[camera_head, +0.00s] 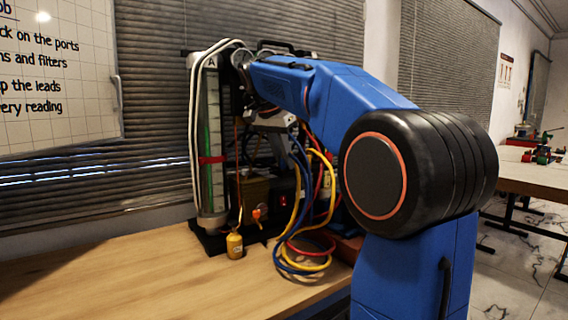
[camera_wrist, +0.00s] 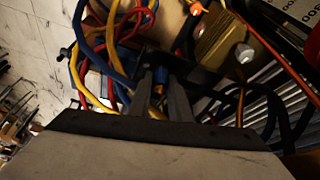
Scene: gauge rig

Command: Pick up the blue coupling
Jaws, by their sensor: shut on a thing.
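In the wrist view, my gripper (camera_wrist: 162,82) points down into the rig, its two dark fingers close together. A small blue piece, which looks like the blue coupling (camera_wrist: 160,92), sits between the fingers, and they are shut on it. In the head view, my blue arm reaches over the rig, and the coupling cannot be made out there.
The gauge column (camera_head: 212,140), marked A, stands left of the arm. A brass block (camera_head: 252,191) and coiled yellow, blue and red hoses (camera_head: 305,250) crowd the gripper. A small yellow canister (camera_head: 235,246) stands at the rig's front. The wooden bench (camera_head: 110,285) is clear at left.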

